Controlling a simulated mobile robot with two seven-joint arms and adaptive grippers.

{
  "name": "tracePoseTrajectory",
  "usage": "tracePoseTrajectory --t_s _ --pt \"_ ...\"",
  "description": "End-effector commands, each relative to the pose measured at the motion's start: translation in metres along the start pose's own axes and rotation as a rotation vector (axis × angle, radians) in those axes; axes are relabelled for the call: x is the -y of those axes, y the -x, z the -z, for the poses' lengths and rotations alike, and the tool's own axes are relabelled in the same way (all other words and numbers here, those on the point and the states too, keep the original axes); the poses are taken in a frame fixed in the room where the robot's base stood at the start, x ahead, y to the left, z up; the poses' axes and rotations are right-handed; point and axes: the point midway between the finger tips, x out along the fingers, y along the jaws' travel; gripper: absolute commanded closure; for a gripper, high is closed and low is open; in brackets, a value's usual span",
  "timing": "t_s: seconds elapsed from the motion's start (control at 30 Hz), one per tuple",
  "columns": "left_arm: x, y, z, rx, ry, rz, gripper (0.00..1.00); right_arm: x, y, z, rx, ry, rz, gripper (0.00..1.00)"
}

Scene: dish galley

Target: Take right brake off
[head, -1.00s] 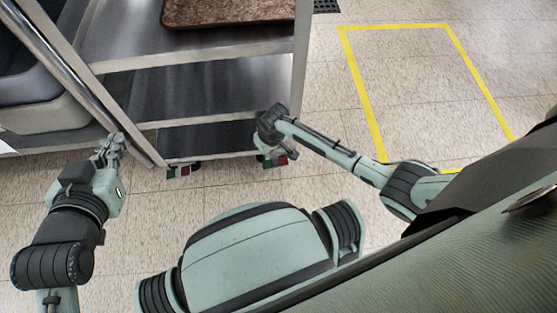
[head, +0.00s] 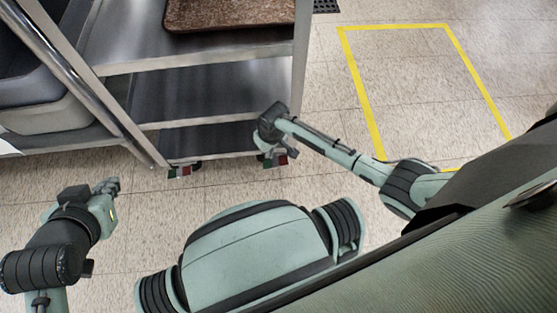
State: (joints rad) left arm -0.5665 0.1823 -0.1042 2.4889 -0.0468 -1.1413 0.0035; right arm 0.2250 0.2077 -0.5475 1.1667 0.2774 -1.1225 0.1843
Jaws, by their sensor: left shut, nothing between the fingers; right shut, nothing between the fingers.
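A steel cart (head: 215,90) with shelves stands at the upper left. Its right caster brake (head: 281,160), with red and green parts, shows at the foot of the right post, partly hidden by my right gripper. The left caster brake (head: 181,171), also red and green, is under the cart's other near corner. My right gripper (head: 266,152) is shut and empty, pointing down right beside the right brake; I cannot tell whether it touches. My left gripper (head: 114,186) is shut and empty over the floor, left of the left brake and apart from the cart.
A brown tray (head: 230,12) lies on the cart's top shelf. Grey tubs (head: 45,115) stand at the left edge. A yellow floor outline (head: 362,90) at the right encloses bare floor. The tiled floor before the cart is clear.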

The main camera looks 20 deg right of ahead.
Motion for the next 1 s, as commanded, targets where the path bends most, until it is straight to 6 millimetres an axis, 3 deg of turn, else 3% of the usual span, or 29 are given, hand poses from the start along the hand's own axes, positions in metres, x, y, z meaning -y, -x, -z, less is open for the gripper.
tracePoseTrajectory --t_s 0.7,1.0 --pt "0.025 0.013 -0.051 0.236 0.005 0.054 1.00 0.000 0.009 0.002 0.000 0.000 0.000 1.00" --pt "0.028 0.015 -0.057 0.262 0.007 0.059 1.00 0.000 0.010 0.002 0.000 0.000 0.000 1.00"
